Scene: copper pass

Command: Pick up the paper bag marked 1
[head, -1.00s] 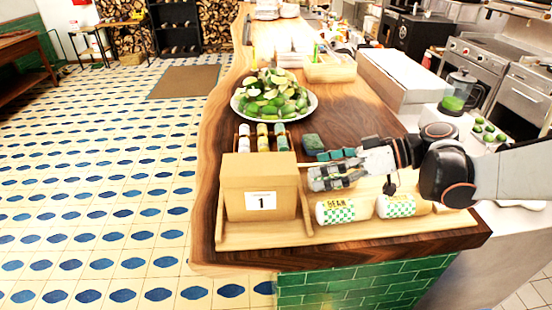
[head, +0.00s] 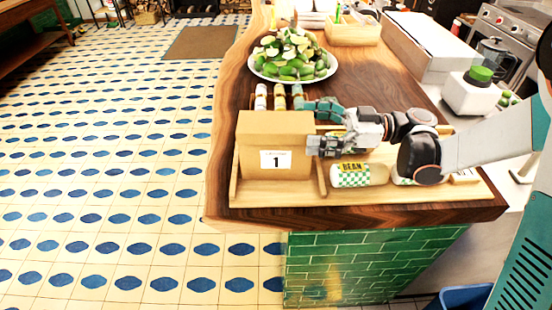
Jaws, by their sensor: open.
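The paper bag marked 1 (head: 262,137) is a brown box-like bag with a white label reading 1 on its front. It stands upright at the left end of a wooden tray (head: 324,180) on the counter. My gripper (head: 309,128) is open at the bag's right side, its fingers pointing left. One finger reaches toward the bag's top back corner and the other lies by its right front edge. I cannot tell whether they touch the bag.
Bottles with checkered labels, one marked BEAN (head: 362,175), lie in the tray right of the bag. Small jars (head: 279,96) stand behind it. A plate of green and white produce (head: 292,62) sits farther back. The counter's edge is just left of the tray.

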